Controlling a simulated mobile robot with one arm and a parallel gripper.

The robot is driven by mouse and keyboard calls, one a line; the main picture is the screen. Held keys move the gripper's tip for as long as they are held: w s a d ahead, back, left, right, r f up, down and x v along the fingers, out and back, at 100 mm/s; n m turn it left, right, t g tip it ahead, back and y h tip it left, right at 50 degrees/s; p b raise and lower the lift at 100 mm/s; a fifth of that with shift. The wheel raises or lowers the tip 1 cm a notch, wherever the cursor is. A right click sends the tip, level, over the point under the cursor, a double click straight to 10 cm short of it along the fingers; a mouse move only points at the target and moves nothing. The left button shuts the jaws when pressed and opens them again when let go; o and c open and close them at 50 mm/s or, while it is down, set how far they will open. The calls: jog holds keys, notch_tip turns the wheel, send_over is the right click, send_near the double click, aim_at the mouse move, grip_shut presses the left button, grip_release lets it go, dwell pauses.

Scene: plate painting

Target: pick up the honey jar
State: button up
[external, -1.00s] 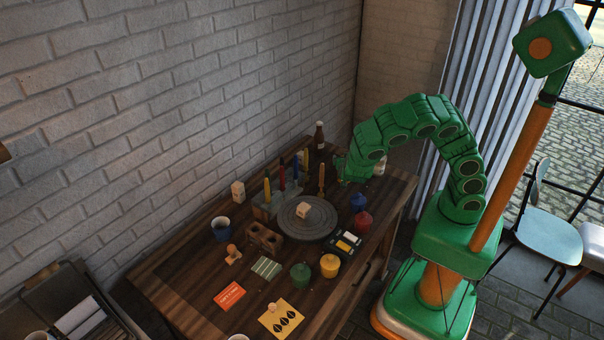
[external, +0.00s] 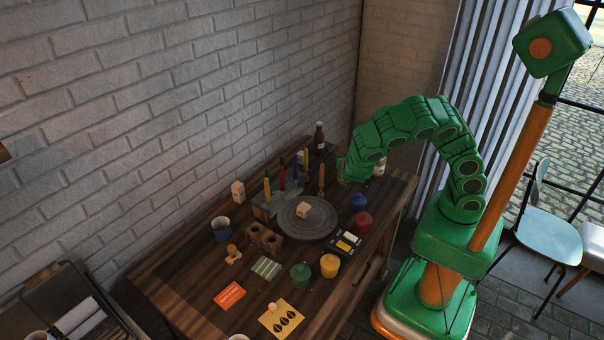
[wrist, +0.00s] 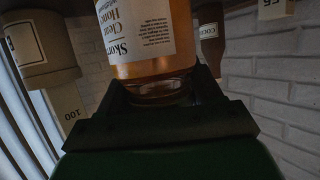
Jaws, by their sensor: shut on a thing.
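The honey jar (wrist: 150,65) fills the upper middle of the wrist view. It is clear glass with amber contents and a white label with dark print that includes "Honey". My gripper (wrist: 160,90) is shut on it, with dark fingers on both sides of the jar's lower end in the picture. In the external view my gripper (external: 344,172) is at the far right part of the table, left of my arm's bend. The jar cannot be made out there. Whether it touches the table is unclear.
A brown bottle (external: 319,136) stands at the table's far end. A pale container (external: 380,167) is partly behind my arm. The grey turntable (external: 312,229), blue pot (external: 358,201) and red pot (external: 363,220) are nearer. A beige container (wrist: 40,60) is left in the wrist view.

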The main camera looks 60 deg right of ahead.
grip_shut()
jog(key=shift+r, duration=5)
